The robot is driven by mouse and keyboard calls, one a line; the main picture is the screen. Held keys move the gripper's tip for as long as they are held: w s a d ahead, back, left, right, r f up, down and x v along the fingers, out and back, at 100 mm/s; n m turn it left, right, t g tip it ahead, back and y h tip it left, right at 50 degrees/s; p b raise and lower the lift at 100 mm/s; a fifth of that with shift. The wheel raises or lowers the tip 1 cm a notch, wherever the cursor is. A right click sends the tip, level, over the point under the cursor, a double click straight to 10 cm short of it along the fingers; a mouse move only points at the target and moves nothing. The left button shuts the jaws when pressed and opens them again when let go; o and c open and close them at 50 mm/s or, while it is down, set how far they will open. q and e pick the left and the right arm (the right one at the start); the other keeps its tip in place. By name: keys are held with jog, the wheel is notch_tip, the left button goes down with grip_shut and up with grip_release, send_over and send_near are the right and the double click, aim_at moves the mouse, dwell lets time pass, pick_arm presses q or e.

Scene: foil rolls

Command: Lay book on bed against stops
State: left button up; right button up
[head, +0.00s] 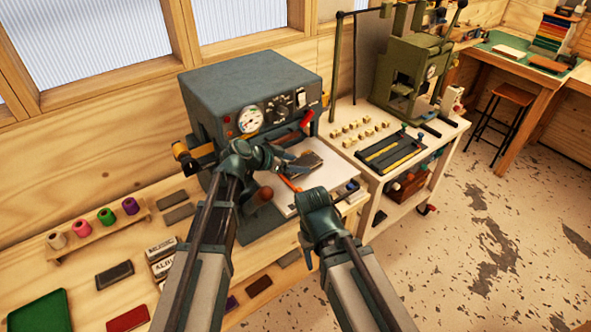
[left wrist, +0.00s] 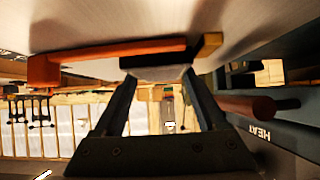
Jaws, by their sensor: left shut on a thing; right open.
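A dark book (head: 308,163) is over the pale bed (head: 330,176) of the grey press. My left gripper (head: 288,163) is shut on its near edge; in the left wrist view the dark edge (left wrist: 155,73) sits between the fingertips. An orange bar (left wrist: 120,53) and a small brass block (left wrist: 208,46), apparently stops, lie beside that edge on the pale surface. I cannot tell whether the book touches them or rests flat. The orange bar also shows in the head view (head: 290,184). My right gripper (head: 306,250) is open and empty in front of the bed; its fingers are partly hidden.
The grey press (head: 250,85) with gauge and red handle (head: 308,118) rises behind the bed. A wooden knob (left wrist: 262,106) protrudes near my left gripper. A white side table (head: 400,130) with small blocks and a black tray stands at right. Thread spools and small boxes line the bench.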

pick_arm(q)
jog(key=shift+f, duration=0.15)
jog(key=o, duration=1.3)
jog(key=shift+o, duration=0.2)
jog(key=shift+r, duration=0.35)
jog(key=p+v, duration=0.7)
jog(key=v, duration=0.5)
jog(key=shift+f, duration=0.1)
